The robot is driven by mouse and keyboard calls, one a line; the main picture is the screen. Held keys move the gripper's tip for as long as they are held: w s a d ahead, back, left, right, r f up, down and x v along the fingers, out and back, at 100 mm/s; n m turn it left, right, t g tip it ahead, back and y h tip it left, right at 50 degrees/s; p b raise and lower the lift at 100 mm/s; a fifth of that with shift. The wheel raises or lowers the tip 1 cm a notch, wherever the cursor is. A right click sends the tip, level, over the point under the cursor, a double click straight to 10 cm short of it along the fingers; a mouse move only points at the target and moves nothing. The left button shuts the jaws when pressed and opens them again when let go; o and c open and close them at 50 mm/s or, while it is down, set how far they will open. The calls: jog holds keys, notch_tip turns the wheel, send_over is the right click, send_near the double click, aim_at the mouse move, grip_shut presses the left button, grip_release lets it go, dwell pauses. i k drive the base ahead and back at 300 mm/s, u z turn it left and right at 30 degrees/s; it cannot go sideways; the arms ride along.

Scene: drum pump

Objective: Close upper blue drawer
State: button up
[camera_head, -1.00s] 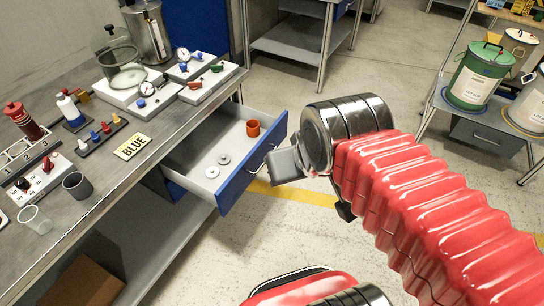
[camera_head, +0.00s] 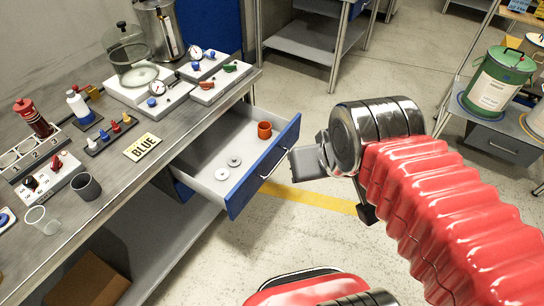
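The upper blue drawer (camera_head: 262,172) is pulled out from under the metal workbench. Its blue front has a bar handle and faces right. An orange cup and two pale discs with holes lie inside it. My gripper (camera_head: 305,163) is just right of the drawer front, beyond the handle in the picture. Its grey end points toward the front, and I cannot tell whether it touches. Its fingers are not clear, so its opening cannot be told.
The workbench (camera_head: 110,185) carries a yellow BLUE sign (camera_head: 142,146), gauges, bottles and cups. A cardboard box (camera_head: 85,282) sits on the shelf below. A green drum (camera_head: 496,82) stands on a rack at right. The floor beyond the drawer is clear.

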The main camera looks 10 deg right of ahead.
aim_at(236, 131)
jog(key=i, duration=0.85)
jog(key=u, duration=0.05)
